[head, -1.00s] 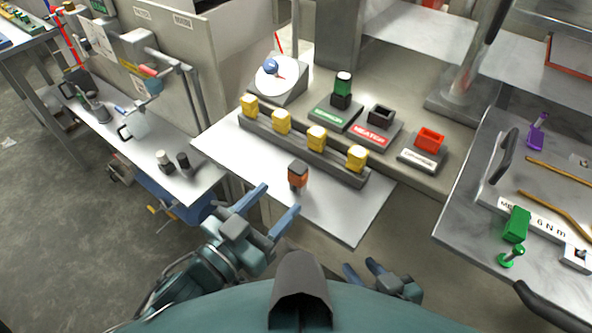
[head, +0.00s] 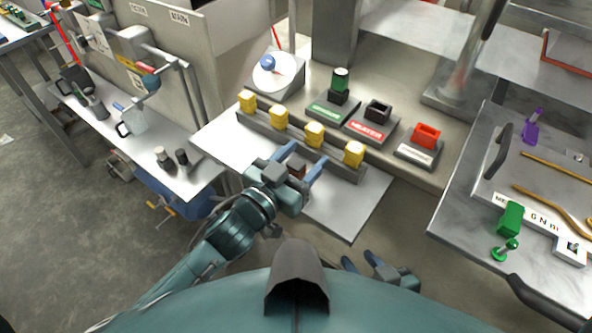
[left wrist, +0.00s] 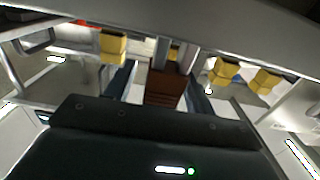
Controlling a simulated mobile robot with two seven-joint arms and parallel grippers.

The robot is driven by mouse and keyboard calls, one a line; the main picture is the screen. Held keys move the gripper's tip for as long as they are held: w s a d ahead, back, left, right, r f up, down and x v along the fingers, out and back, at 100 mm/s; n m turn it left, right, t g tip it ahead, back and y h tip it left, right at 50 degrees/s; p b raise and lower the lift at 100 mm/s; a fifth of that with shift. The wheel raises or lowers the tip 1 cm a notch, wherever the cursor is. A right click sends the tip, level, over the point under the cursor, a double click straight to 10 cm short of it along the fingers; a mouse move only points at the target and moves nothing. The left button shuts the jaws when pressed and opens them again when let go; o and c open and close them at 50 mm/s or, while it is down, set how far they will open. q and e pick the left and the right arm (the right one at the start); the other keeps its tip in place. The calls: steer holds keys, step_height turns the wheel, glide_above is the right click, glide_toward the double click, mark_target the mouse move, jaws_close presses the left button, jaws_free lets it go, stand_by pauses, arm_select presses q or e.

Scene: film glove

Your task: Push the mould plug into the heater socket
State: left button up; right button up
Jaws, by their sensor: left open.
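The mould plug (head: 297,169), an orange-brown block, stands on the pale plate in front of the row of yellow blocks, partly hidden by my gripper. My left gripper (head: 305,154) is open, with one finger on each side of it. In the left wrist view the plug (left wrist: 166,88) shows between the two blue fingers, with gaps beside it. The heater socket (head: 378,110) is a black, open-topped box on a base with a red HEATER label, behind the yellow blocks. My right gripper (head: 359,259) is open and empty at the bottom of the head view.
A rail with several yellow blocks (head: 314,133) lies between the plug and the sockets. A green plug (head: 340,79) stands on the left base; a red-orange socket (head: 427,134) is on the right. A dial (head: 274,70) stands behind. The plate's front right (head: 345,215) is clear.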

arm_select(q)
steer(key=c, duration=1.1)
steer(key=shift+o, duration=0.2)
steer(key=shift+r, duration=0.1)
